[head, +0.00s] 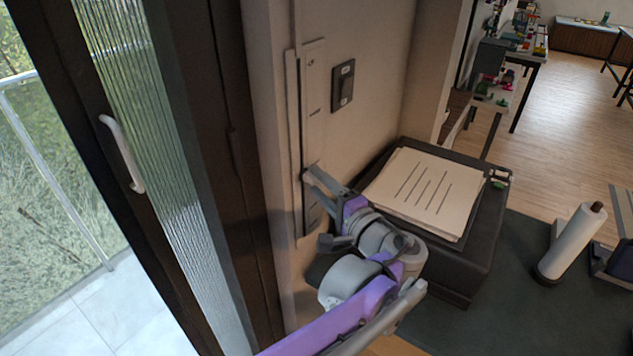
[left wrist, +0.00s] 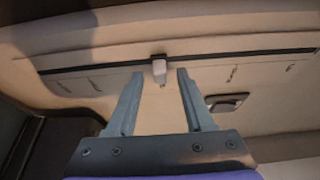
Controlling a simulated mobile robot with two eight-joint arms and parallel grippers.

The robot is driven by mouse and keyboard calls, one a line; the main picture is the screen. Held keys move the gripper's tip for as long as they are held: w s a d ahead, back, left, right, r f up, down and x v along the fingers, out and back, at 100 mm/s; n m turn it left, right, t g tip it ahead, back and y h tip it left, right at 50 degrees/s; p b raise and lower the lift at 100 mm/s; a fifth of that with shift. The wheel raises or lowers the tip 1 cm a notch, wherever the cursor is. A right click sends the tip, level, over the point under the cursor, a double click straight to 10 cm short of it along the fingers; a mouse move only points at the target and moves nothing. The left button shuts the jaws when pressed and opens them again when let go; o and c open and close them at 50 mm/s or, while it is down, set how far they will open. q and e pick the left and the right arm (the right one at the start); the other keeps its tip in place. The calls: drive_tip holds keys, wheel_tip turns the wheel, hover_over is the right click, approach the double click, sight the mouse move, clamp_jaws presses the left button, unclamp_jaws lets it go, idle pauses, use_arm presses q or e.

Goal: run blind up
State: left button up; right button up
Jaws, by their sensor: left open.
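A tall narrow panel (head: 314,110) with a slot and short marks is fixed upright on the wall. In the left wrist view its dark slot (left wrist: 230,53) runs across the picture, and a pale slider knob (left wrist: 159,70) sits on it. My left gripper (head: 316,208) is at the lower part of the panel. In the left wrist view its open fingers (left wrist: 160,76) stand either side of the knob, with a gap on both sides. In the head view the gripper hides the knob. No blind can be made out for certain. My right gripper is not in view.
A dark wall switch (head: 343,86) is right of the panel. A dark-framed ribbed glass door with a pale handle (head: 123,153) stands at left. A black box (head: 482,240) with stacked paper (head: 425,190) is beside my arm. A white roll (head: 570,243) stands at right.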

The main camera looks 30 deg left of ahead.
use_arm(q)
drive_tip(key=shift+w+a, duration=0.3)
drive_tip(key=shift+a, duration=0.3)
clamp_jaws()
idle(1.1)
